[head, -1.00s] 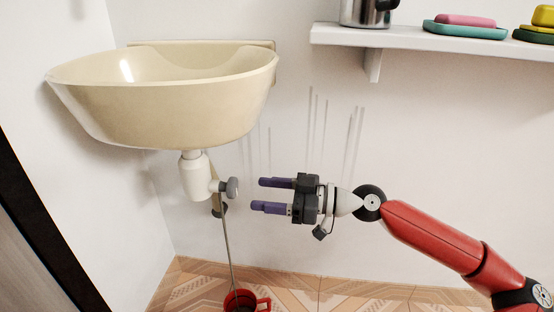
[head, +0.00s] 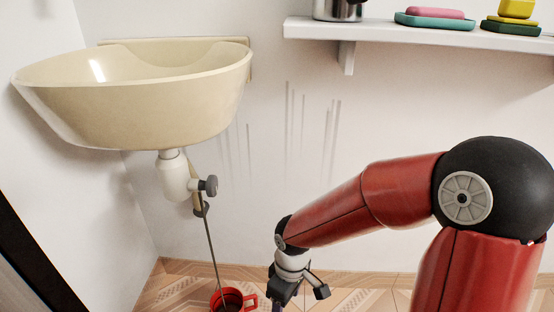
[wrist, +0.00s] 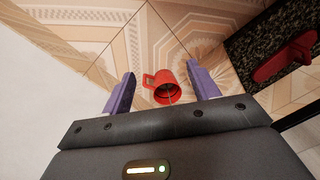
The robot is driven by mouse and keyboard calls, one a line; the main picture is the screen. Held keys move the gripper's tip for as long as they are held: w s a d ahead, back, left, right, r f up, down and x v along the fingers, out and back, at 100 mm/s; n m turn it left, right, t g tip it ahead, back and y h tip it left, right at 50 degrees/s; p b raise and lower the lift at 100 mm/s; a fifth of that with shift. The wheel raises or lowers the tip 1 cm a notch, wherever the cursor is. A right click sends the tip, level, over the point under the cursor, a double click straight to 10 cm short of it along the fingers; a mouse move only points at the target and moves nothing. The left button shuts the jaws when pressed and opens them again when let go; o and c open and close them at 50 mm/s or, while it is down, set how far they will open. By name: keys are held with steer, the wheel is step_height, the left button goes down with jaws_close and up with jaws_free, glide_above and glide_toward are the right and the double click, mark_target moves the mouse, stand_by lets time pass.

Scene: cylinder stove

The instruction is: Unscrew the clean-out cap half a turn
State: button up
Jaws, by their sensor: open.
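The clean-out cap (head: 211,185) is a dark grey knob on the right side of the white drain trap (head: 173,180) under the cream basin (head: 140,95). It stands clear, with nothing touching it. My gripper (wrist: 162,76) is open and empty, with its two purple fingers apart and pointing down toward the floor in the wrist view. In the head view my wrist is low, to the right of and below the cap, and the fingers are mostly cut off by the bottom edge. The cap is not in the wrist view.
A red mug (head: 233,297) stands on the floor below the trap; it also shows in the wrist view (wrist: 165,83). A thin grey line (head: 212,250) runs down from the trap area to it.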

steer(key=s+d+r+m+t, duration=0.3)
steer(key=s+d+r+m, duration=0.3)
steer(key=r, duration=0.4)
steer(key=s+d+r+m+t, duration=0.35)
steer(key=d+r+m, duration=0.3)
steer(key=r, duration=0.45)
step_height(320, 180, up, 12)
steer(key=n+p, duration=0.1)
steer(key=p, duration=1.1)
steer(key=shift+w+d+r+h+p, duration=0.15)
steer(key=shift+w+d+h+p, duration=0.1)
steer(key=shift+d+h+p, duration=0.15)
